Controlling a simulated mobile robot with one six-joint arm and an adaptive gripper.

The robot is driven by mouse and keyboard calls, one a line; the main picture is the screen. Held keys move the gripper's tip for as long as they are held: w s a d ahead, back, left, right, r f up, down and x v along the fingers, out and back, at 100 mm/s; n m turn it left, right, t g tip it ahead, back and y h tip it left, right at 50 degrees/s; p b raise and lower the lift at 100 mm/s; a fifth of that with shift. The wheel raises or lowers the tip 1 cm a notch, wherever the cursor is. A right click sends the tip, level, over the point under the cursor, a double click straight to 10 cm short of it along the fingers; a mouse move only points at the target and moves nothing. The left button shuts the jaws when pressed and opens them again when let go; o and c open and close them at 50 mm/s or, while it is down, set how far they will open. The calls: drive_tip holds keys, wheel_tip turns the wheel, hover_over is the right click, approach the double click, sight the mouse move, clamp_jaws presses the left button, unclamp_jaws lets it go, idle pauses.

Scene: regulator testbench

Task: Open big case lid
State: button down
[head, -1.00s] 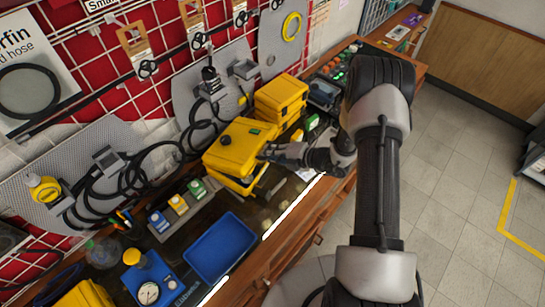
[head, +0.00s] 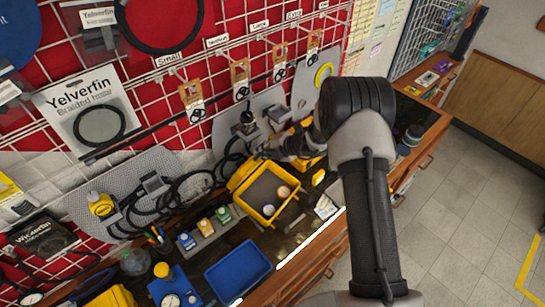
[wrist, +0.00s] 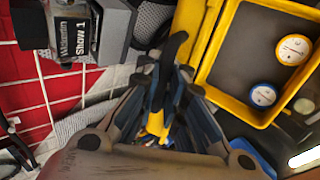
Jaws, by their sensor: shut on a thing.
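The big yellow case (head: 291,209) stands open on the bench in the head view. Its tray has a grey lining and holds two round gauges, one tan-rimmed (head: 284,191) and one blue-rimmed (head: 268,210). The lid (head: 242,175) stands swung up along the back-left side of the tray. My gripper (head: 264,153) is at the lid's upper edge, shut on it. The open tray (wrist: 213,52) lies to the right. The fingers hide part of the lid.
Black hoses (head: 185,185) and a grey panel lie behind the case, close to the lid. Small boxes (head: 205,226) and a blue tray (head: 238,268) stand to the front left.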

drive_tip(key=shift+w+a+r, duration=0.55)
drive_tip(key=shift+w+a, duration=0.35)
drive_tip(key=c, duration=2)
unclamp_jaws()
drive_tip(key=shift+c, duration=0.2)
drive_tip(key=shift+o, duration=0.2)
drive_tip(key=shift+s, duration=0.1)
drive_tip(key=v, duration=1.2)
